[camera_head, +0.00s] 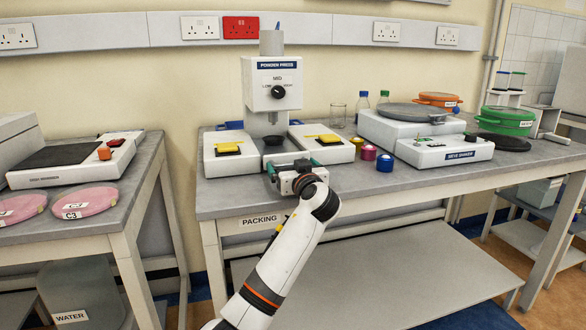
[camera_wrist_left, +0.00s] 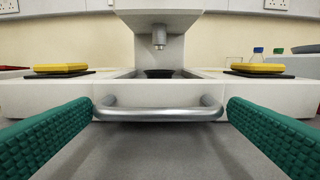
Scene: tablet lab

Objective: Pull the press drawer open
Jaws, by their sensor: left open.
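The powder press (camera_head: 272,85) stands on the packing bench, with a black knob on its white head. Its drawer handle, a silver bar (camera_wrist_left: 158,114), shows in the left wrist view on the white front of the press drawer (camera_wrist_left: 160,92). A dark bowl (camera_wrist_left: 160,73) sits behind that front, under the press nozzle. My left gripper (camera_head: 288,170) is at the front of the press; its green fingers also show in the left wrist view (camera_wrist_left: 158,135). They are open, one on each side of the handle, with gaps at both ends. My right gripper is not in view.
Yellow pads (camera_head: 229,146) lie on both sides of the press. Pink, yellow and blue pots (camera_head: 368,152) stand to its right, before the sieve shaker (camera_head: 444,150). A left bench (camera_head: 60,215) holds pink discs. The floor between the benches is clear.

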